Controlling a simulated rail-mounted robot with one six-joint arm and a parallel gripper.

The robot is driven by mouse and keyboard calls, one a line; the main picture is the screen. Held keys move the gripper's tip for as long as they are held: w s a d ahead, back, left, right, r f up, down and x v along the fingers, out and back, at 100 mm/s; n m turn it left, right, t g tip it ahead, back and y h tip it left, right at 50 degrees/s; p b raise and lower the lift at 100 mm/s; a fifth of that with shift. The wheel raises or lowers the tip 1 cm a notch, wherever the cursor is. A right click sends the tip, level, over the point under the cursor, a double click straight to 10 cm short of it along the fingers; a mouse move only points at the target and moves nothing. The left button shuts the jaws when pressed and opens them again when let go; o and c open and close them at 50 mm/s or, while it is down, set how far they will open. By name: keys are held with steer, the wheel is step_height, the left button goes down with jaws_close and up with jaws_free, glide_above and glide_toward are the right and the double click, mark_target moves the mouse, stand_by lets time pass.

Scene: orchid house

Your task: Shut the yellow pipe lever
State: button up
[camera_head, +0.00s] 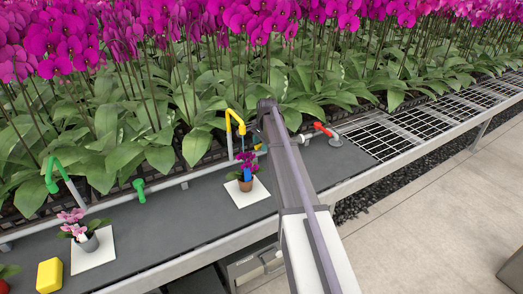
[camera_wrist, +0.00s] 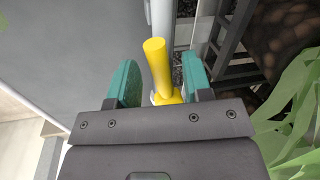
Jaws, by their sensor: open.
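The yellow lever (camera_wrist: 158,68) shows in the wrist view as a short yellow handle rising from a yellow base on a light grey pipe. My gripper (camera_wrist: 160,72) is open, with one teal finger on each side of the handle. Gaps show between handle and fingers, so I see no grip on it.
A potted purple orchid (camera_head: 246,176) with a blue label stands on a white square left of my arm. A red lever (camera_head: 323,129) is to the right. A green spout (camera_head: 51,176), green lever (camera_head: 139,188) and yellow block (camera_head: 49,275) are at left. Dense orchids fill the back.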

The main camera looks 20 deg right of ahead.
steer(key=shift+r, duration=0.1)
steer(key=shift+c, duration=0.2)
jaws_close()
